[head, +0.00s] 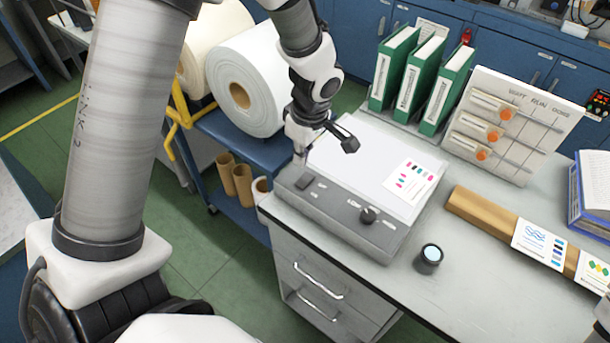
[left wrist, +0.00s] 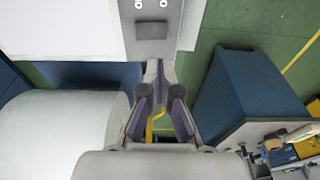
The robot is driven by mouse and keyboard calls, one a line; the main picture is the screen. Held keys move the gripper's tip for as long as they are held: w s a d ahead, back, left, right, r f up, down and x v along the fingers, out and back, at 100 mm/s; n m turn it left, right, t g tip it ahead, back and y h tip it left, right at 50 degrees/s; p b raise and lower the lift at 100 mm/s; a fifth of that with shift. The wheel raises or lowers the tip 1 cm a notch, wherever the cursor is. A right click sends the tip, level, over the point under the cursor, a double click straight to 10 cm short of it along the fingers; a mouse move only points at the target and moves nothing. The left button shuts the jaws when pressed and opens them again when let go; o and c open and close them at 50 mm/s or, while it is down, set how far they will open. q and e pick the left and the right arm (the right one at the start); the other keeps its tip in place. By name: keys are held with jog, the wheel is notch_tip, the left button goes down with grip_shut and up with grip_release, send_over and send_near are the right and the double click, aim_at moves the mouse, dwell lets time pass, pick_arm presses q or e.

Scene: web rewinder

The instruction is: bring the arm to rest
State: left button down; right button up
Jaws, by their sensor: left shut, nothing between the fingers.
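My left arm comes in from the left, leaves the top of the head view and comes back down at the centre. Its left gripper (head: 300,156) points down at the left end of a grey light box (head: 338,212), close to a dark rocker switch (head: 305,183). Whether it touches the box I cannot tell. In the left wrist view the gripper (left wrist: 159,68) is shut and empty, its fingertips near the box edge below the switch (left wrist: 151,30).
The desk (head: 465,275) holds a knob (head: 368,214) on the box, a small dark cylinder (head: 430,257), a cardboard tube (head: 485,217), green binders (head: 445,85) and a white rack (head: 512,125).

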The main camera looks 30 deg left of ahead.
pick_arm(q)
jog(key=s+f, duration=0.1)
jog(key=f, duration=0.1)
jog(key=s+f+g, duration=0.1)
jog(key=s+f, duration=0.1)
jog(key=s+f+g, duration=0.1)
jog(key=f, duration=0.2)
jog(key=shift+s, duration=0.25)
jog(key=s+d+f+m+g+h, duration=0.15)
jog(key=s+f+m, duration=0.25)
jog(key=s+f, duration=0.6)
jog(key=s+d+f+m+g+h, duration=0.1)
jog(key=s+d+f+m, duration=0.25)
jog(key=s+f, duration=0.65)
jog(key=w+m+t, duration=0.1)
jog(key=m, duration=0.2)
jog(key=w+r+m+t, duration=0.1)
jog(key=m+t, duration=0.1)
jog(key=m, duration=0.1)
jog(key=w+a+r+m+t, duration=0.1)
jog(key=m, duration=0.2)
jog(key=shift+w+a+y, duration=0.1)
jog(key=shift+w+y, duration=0.25)
